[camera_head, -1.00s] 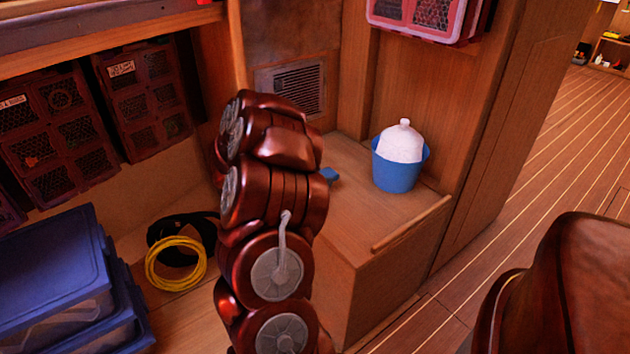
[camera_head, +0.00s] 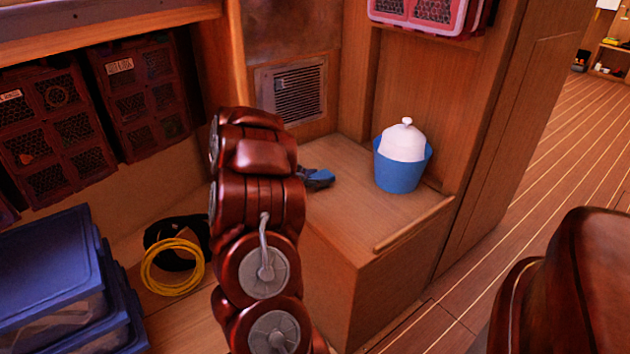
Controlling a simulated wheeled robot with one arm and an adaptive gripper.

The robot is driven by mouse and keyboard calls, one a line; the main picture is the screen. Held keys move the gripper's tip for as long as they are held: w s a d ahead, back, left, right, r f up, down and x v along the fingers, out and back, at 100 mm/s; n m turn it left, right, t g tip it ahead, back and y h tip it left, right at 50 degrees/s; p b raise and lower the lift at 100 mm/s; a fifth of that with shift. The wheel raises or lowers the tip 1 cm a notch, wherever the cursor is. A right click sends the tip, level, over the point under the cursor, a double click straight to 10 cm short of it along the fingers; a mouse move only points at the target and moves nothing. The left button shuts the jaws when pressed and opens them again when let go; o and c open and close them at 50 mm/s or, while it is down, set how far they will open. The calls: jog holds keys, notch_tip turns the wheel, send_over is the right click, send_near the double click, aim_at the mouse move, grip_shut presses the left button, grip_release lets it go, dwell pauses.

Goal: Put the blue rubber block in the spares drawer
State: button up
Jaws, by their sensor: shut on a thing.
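The blue rubber block (camera_head: 322,179) shows just right of my red arm, over the top of a wooden bench box. My gripper (camera_head: 313,176), small and dark, is shut on the block; my arm hides part of it. I cannot tell whether the block touches the bench top or is held just above it. No drawer is clearly marked as the spares drawer in this view.
A blue bucket (camera_head: 401,175) with a white lidded thing (camera_head: 404,142) stands right of the block. The wooden bench (camera_head: 365,215) has a raised front lip. Yellow hose (camera_head: 172,279) and blue bins (camera_head: 50,265) lie at left.

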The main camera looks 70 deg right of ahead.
jog(key=o, duration=1.2)
jog(key=shift+f, duration=0.1)
jog(key=shift+c, duration=0.2)
jog(key=p+v, duration=0.4)
jog(key=v, duration=0.6)
jog(key=shift+w+a+r, duration=0.15)
jog(key=shift+w+r, duration=0.05)
jog(key=shift+r, duration=0.1)
jog(key=shift+w+a+r+p, duration=0.15)
jog(key=shift+w+a+p, duration=0.25)
jog(key=shift+a, duration=0.25)
